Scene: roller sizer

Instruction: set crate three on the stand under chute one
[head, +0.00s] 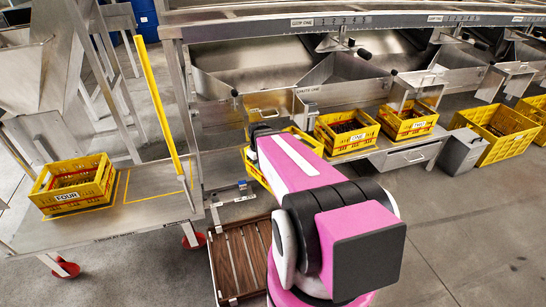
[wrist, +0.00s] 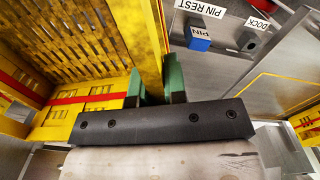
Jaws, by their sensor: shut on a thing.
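In the wrist view my gripper (wrist: 155,85) has its green fingers shut on the yellow wall of a crate (wrist: 85,112). The crate's slatted floor looks empty, and a red band runs along its side. In the head view a yellow crate (head: 253,172), mostly hidden behind my arm, sits in front of the metal front with the chute one label (head: 307,90). Its name label is hidden, so I cannot read which crate it is. The stand under chute one is hidden by my arm and this crate; I cannot tell whether the crate touches it.
Two filled yellow crates (head: 347,144) (head: 410,130) stand to the right. Crate four (head: 66,198) is on the left table (head: 105,225). Larger yellow bins stand far right. A slatted wooden platform (head: 238,262) lies nearby. A blue pin block (wrist: 199,38) is by the pin rest label.

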